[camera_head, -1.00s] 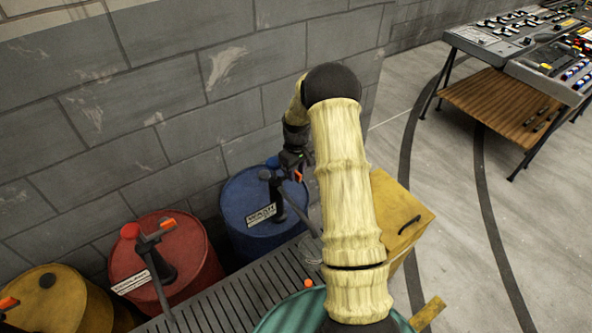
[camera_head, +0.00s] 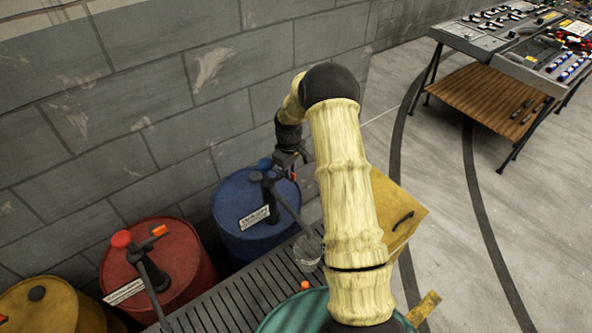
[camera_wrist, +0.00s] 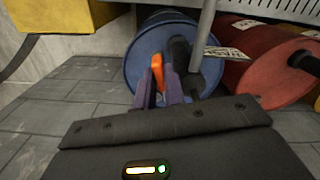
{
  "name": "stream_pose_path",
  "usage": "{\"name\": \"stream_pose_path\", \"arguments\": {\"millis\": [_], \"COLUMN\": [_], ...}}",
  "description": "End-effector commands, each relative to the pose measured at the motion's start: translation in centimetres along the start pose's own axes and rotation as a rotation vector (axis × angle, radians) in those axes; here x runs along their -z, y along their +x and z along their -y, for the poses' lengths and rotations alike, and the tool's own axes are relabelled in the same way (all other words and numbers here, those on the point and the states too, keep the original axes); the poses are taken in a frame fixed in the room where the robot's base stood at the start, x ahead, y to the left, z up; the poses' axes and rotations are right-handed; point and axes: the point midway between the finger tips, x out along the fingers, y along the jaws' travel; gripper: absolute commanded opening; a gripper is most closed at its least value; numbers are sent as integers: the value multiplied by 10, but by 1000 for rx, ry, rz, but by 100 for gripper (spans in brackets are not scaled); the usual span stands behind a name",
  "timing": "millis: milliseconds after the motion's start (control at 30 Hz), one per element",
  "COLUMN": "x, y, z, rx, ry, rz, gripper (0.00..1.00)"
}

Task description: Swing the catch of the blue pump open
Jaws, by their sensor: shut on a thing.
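The blue pump is a dark post with a blue knob (camera_head: 264,164) and a long grey lever, standing on a blue drum (camera_head: 240,195). Its orange catch (camera_wrist: 157,66) shows between my fingers in the wrist view. My gripper (camera_wrist: 161,88) is shut on the catch, its two dark fingers on either side of it. In the head view my gripper (camera_head: 287,165) is at the right of the pump head, small and partly hidden by my arm. The drum also shows in the wrist view (camera_wrist: 143,50), behind the fingers.
A red drum (camera_head: 192,262) with a similar pump and orange catch stands to the left, then a yellow drum (camera_head: 60,305). A grey slatted rack (camera_head: 235,300) with a clear jar (camera_head: 308,252) lies in front. A yellow box (camera_head: 400,205) is right. A brick wall is behind.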

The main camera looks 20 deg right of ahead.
Motion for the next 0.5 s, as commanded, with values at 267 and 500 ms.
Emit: {"name": "stream_pose_path", "arguments": {"millis": [267, 500], "x": [2, 1], "y": [-1, -1], "z": [0, 0], "rx": [-3, -2], "ry": [-7, -6], "rz": [-3, -2], "gripper": [0, 33]}}
